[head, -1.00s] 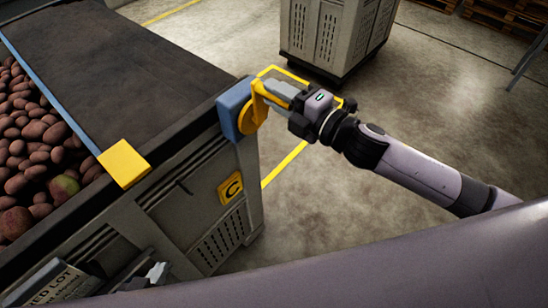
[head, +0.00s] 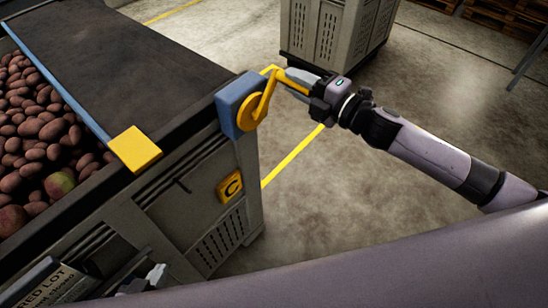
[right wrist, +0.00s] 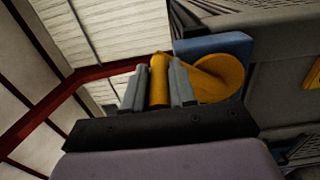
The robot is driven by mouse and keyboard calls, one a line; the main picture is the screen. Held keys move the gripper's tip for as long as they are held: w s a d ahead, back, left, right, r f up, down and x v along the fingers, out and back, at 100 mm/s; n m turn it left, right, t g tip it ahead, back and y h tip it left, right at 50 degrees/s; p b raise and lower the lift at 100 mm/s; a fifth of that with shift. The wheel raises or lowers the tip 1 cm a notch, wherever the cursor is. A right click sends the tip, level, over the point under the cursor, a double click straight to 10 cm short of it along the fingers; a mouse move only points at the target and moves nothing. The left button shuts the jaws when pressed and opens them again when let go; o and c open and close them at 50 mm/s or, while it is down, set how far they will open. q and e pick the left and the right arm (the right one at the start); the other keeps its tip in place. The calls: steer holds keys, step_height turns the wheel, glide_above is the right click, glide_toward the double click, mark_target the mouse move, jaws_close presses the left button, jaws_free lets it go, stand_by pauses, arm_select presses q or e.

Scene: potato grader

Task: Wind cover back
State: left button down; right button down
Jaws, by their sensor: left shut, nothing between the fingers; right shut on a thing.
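The dark cover (head: 125,65) lies over the right part of a grey crate (head: 205,195), with a blue bar (head: 62,86) along its left edge. A yellow block (head: 135,150) sits at the bar's near end. A yellow crank (head: 262,103) is mounted on a blue housing (head: 229,103) at the crate's corner. My right gripper (head: 298,82) is shut on the crank's handle, which shows between its fingers in the right wrist view (right wrist: 158,82). My left gripper (head: 157,275) is shut and empty at the lower left, partly hidden by my own arm.
Potatoes (head: 40,125) lie uncovered left of the bar. A sign (head: 55,285) stands at the crate's near side, partly cut off. Another grey crate (head: 335,35) stands behind my right arm. Concrete floor is open to the right.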

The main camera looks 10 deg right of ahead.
steer(key=shift+w+d+f, duration=0.15)
steer(key=shift+d+f, duration=0.05)
steer(key=shift+f, duration=0.25)
steer(key=shift+w+d+f, duration=0.1)
steer(key=shift+d+f, duration=0.05)
steer(key=shift+f, duration=0.3)
step_height(320, 180, down, 6)
steer(key=w+d+b, duration=0.2)
steer(key=b, duration=0.3)
steer(key=shift+d+b, duration=0.2)
steer(key=shift+b, duration=0.2)
steer(key=shift+f, duration=0.1)
